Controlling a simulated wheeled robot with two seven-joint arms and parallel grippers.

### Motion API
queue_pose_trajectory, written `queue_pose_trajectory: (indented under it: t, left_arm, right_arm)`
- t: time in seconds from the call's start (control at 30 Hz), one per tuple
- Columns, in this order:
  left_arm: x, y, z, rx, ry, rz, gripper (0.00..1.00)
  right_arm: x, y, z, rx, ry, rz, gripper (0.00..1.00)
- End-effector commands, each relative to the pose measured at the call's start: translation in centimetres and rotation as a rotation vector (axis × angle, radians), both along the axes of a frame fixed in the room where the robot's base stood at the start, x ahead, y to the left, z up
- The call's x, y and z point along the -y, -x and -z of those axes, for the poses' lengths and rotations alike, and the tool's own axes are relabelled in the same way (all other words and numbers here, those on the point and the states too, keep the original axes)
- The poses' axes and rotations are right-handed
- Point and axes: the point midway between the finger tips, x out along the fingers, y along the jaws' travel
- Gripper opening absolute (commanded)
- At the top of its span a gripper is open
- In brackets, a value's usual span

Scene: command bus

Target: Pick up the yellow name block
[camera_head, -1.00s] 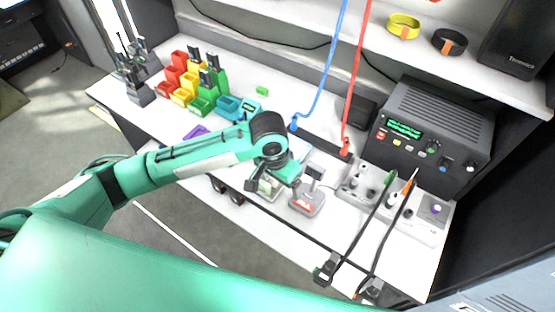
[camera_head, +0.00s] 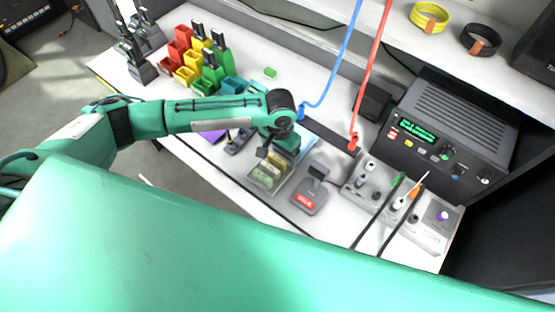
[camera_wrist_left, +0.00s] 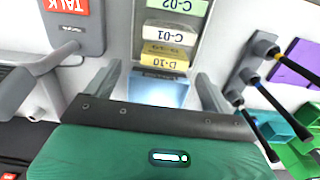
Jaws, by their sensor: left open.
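The yellow name block (camera_wrist_left: 165,60) lies in a grey tray (camera_wrist_left: 137,40) in the left wrist view, at the near end of a row of labelled blocks. Beyond it are a white block marked C-01 (camera_wrist_left: 168,32) and a green one marked C-02 (camera_wrist_left: 178,6). My left gripper (camera_wrist_left: 160,85) is open, its fingers apart on either side of the tray's near part; nothing is held. In the head view the left gripper (camera_head: 283,150) is over the back of the tray and partly hides the blocks. My right gripper is not in view.
A grey device with a red TALK label (camera_head: 305,200) stands right of the tray. Left are a purple piece (camera_head: 212,137) and coloured bins (camera_head: 187,72). A radio (camera_head: 440,125) and cabled panel (camera_head: 400,205) stand at the right. Blue and red cords hang behind.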

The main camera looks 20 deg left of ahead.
Motion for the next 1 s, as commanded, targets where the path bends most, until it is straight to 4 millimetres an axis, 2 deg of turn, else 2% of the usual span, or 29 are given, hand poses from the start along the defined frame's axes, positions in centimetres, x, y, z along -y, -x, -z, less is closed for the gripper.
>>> queue_pose_trajectory:
  t: [0.23, 0.4, 0.67, 0.9, 1.0]
  left_arm:
    - [-0.8, -0.1, 2.8, -0.002, -0.004, 0.000, 0.85]
    - [-0.7, -0.1, 4.8, -0.001, -0.001, 0.000, 0.85]
    - [-0.7, -0.1, 5.2, 0.000, -0.001, 0.001, 0.85]
    - [-0.7, -0.1, 5.1, 0.000, -0.001, 0.001, 0.38]
    - [-0.7, -0.1, 5.1, 0.000, -0.001, 0.001, 0.37]
  right_arm:
    - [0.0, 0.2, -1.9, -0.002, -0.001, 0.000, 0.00]
    - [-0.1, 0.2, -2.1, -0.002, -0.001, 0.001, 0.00]
    - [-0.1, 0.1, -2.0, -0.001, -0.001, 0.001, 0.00]
    - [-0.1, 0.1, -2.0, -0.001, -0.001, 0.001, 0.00]
    - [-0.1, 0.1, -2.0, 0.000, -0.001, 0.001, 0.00]
